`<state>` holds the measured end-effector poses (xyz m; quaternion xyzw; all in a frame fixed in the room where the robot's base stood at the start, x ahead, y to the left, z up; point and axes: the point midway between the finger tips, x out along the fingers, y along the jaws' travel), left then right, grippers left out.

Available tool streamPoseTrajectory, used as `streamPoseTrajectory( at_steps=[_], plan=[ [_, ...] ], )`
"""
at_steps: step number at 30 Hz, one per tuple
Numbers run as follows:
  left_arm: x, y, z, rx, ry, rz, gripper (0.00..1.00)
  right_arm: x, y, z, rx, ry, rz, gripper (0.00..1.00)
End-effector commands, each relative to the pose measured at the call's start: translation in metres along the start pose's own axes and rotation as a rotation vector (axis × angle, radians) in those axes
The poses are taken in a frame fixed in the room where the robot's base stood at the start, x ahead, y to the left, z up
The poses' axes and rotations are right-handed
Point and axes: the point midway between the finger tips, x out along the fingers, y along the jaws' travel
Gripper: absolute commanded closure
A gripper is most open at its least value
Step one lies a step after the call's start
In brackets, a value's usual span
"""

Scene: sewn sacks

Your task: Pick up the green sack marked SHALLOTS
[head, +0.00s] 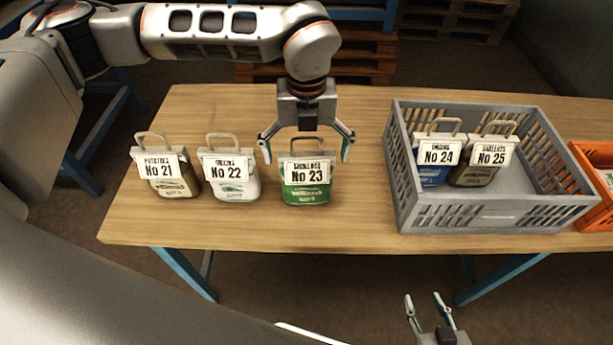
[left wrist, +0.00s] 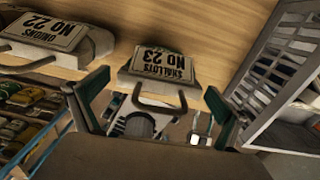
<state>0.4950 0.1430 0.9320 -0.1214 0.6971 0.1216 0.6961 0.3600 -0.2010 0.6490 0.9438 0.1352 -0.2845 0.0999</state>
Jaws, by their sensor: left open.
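The green sack marked SHALLOTS, No 23 (head: 305,192), stands upright on the wooden table, with a loop handle on top and a white label on its front. My left gripper (head: 306,155) is open above it, its two fingers spread to either side of the handle. In the left wrist view the sack's label (left wrist: 157,68) and handle show between the open fingers (left wrist: 155,100), and the fingers look apart from the handle. My right gripper (head: 428,300) is open and empty, low in front of the table.
Sack No 22 (head: 231,186) and sack No 21 (head: 175,186) stand to the left of the green sack. A grey crate (head: 490,217) on the right holds sacks No 24 (head: 432,177) and No 25 (head: 474,176). An orange crate (head: 598,222) is at the far right. Bare table (head: 362,215) lies between the green sack and the grey crate.

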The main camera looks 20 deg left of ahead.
Motion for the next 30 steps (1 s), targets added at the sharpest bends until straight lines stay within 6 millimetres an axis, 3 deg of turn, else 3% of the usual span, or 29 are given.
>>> streamPoseTrajectory(
  at_steps=[6, 14, 15, 23, 30],
  plan=[
    [0.001, 0.000, 0.000, 0.000, 0.000, 0.000, 0.03, 0.000, 0.001, -0.003, 0.000, 0.004, 0.001, 0.60],
    [0.001, 0.000, 0.000, 0.000, 0.000, 0.000, 0.70, 0.000, 0.001, -0.001, 0.000, 0.003, 0.001, 0.60],
    [0.000, -0.001, 0.000, 0.000, -0.002, -0.002, 0.73, 0.000, 0.001, -0.001, 0.000, 0.002, 0.001, 0.60],
    [-0.002, -0.001, 0.001, 0.000, -0.002, -0.002, 0.73, 0.000, 0.000, 0.002, -0.001, -0.004, 0.000, 0.60],
    [-0.021, -0.001, 0.001, 0.000, -0.005, -0.003, 0.73, 0.001, 0.000, 0.003, -0.001, -0.005, 0.000, 0.60]
  ],
)
